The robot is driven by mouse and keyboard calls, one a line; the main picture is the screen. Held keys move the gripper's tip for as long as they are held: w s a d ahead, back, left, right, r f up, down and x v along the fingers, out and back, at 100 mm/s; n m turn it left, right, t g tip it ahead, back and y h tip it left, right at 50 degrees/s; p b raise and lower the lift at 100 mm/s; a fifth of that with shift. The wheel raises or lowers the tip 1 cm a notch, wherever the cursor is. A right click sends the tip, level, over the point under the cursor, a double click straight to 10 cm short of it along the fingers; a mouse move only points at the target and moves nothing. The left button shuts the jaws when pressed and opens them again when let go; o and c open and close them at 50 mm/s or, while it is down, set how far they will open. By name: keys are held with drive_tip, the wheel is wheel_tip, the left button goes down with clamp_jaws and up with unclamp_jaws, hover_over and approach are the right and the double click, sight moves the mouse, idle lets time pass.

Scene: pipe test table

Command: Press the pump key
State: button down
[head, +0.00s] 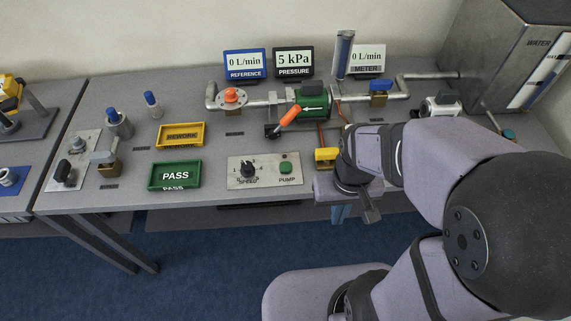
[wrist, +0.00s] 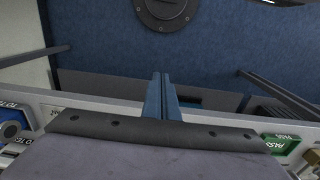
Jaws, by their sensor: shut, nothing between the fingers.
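The pump key is a green round button (head: 285,168) on the right side of a pale control panel (head: 264,181), above the label PUMP. It looks uncovered in the head view. My gripper (head: 372,217) is to the right of the panel, near the table's front edge, and points down and toward the viewer. It is clear of the key. In the wrist view its two fingers (wrist: 161,76) lie together with nothing between them. The key does not show in the wrist view; my gripper's body covers much of the lower part there.
A black speed knob (head: 247,169) sits left of the key. The green PASS tray (head: 174,185) is further left, the yellow REWORK tray (head: 181,144) behind it. A yellow block (head: 326,155) stands right of the panel. Pipework with an orange-handled valve (head: 290,116) runs behind.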

drive_tip(key=shift+r, duration=0.15)
drive_tip(key=s+d+r+g+p, duration=0.4)
drive_tip(key=s+p, duration=0.3)
drive_tip(key=p, duration=0.6)
drive_tip(key=w+a+f+n+t+p, duration=0.1)
drive_tip(key=w+f+n+t, duration=0.1)
drive_tip(key=w+f+n, duration=0.35)
drive_tip(key=w+f+n+t+p, duration=0.2)
drive_tip(key=w+n+t, duration=0.1)
drive_tip(key=w, duration=0.6)
drive_tip(key=w+a+r+n+t+y, duration=0.1)
drive_tip(key=w+a, duration=0.1)
drive_tip(key=w+a+n+t+y, duration=0.1)
drive_tip(key=w+a+n, duration=0.1)
drive_tip(key=w, duration=0.1)
drive_tip(key=w+a+r+n+t+y, duration=0.1)
drive_tip(key=w+a, duration=0.1)
drive_tip(key=w, duration=0.1)
drive_tip(key=shift+a+r+n+t, duration=0.1)
drive_tip(key=shift+r+n+t, duration=0.15)
drive_tip(key=shift+r+t, duration=0.1)
drive_tip(key=w+a+r+n+t+y, duration=0.2)
drive_tip(key=w+a+r+n+y, duration=0.1)
drive_tip(key=w+a+r+n, duration=0.1)
drive_tip(key=shift+a+r, duration=0.5)
drive_tip(key=shift+a, duration=0.45)
